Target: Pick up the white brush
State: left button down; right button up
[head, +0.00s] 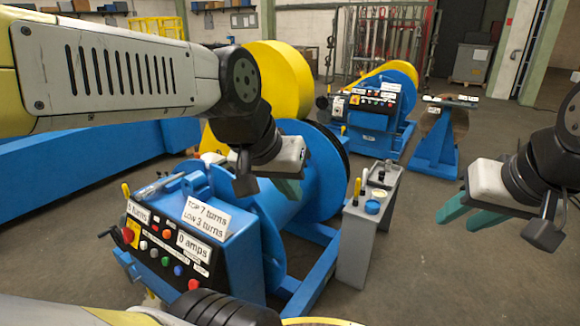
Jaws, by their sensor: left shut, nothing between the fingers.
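A grey stand (357,240) stands right of the big blue drum, with several small items on its top. A slim white upright item (364,181) on it may be the white brush; it is too small to be sure. My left gripper (290,190) is shut and empty, in front of the drum and left of the stand. My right gripper (462,216) is open and empty, its teal fingers apart, to the right of the stand. Neither gripper touches the stand's items.
A yellow-handled item (357,188) and a blue-topped round tub (372,207) share the stand. A blue machine with a control panel (170,250) and drum (318,180) fills the left and centre. Another blue machine (375,115) stands behind. Floor right of the stand is clear.

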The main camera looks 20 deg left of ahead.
aim_at(361, 192)
jog(key=i+l+u, duration=0.2)
jog(key=i+l, duration=0.15)
jog(key=i, duration=0.2)
jog(key=i+l+u, duration=0.2)
jog(key=i+l, duration=0.2)
jog(key=i+l+u, duration=0.2)
jog(key=i+l, duration=0.3)
jog(key=i+l+u, duration=0.2)
jog(key=i+l, duration=0.3)
jog(key=i+l+u, duration=0.2)
jog(key=i+l, duration=0.2)
jog(key=l, duration=0.35)
